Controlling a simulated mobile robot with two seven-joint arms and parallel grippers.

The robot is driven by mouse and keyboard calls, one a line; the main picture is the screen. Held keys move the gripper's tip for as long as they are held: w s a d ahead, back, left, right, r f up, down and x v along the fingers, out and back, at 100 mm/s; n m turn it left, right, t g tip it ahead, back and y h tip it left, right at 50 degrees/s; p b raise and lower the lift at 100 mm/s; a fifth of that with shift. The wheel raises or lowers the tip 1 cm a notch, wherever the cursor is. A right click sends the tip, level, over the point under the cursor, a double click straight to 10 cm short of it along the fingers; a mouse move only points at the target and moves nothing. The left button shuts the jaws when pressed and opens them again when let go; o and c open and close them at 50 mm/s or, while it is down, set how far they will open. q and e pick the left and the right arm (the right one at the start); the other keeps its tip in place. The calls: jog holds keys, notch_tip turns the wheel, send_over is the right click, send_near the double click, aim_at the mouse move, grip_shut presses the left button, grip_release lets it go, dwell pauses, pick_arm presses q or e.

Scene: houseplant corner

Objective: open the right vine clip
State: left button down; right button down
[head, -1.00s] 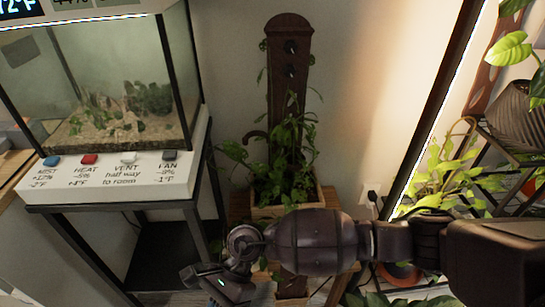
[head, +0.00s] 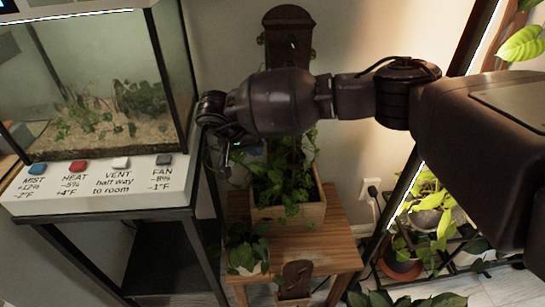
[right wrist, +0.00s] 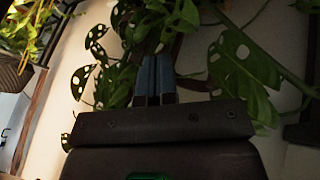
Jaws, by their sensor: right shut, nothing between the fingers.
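The brown wooden post (head: 287,20) stands in a planter box (head: 288,216), with a leafy vine (head: 275,185) around its lower part. My right arm crosses in front of the post and hides its middle. I cannot make out a vine clip in either current view. My right gripper (head: 226,166) is to the left of the post, in front of the terrarium's right edge, and is partly hidden by its own wrist. In the right wrist view, my right gripper's blue-grey fingers (right wrist: 156,75) are together and empty, among dark leaves with holes (right wrist: 240,65). My left gripper is not in view.
A glass terrarium (head: 95,85) on a white base with labelled buttons (head: 100,183) stands at the left. The planter box is on a wooden stool (head: 330,245) with a small potted plant (head: 247,255). A plant shelf (head: 440,235) stands at the right.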

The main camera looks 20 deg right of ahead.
jog(key=shift+w+d+r, duration=0.25)
jog(key=shift+r, duration=0.05)
jog(key=b+x, duration=0.3)
jog(key=x, duration=0.7)
jog(key=shift+d, duration=0.1)
dwell(0.4)
jog(key=shift+s+n+t, duration=0.25)
jog(key=shift+n+t, duration=0.05)
jog(key=shift+n, duration=0.1)
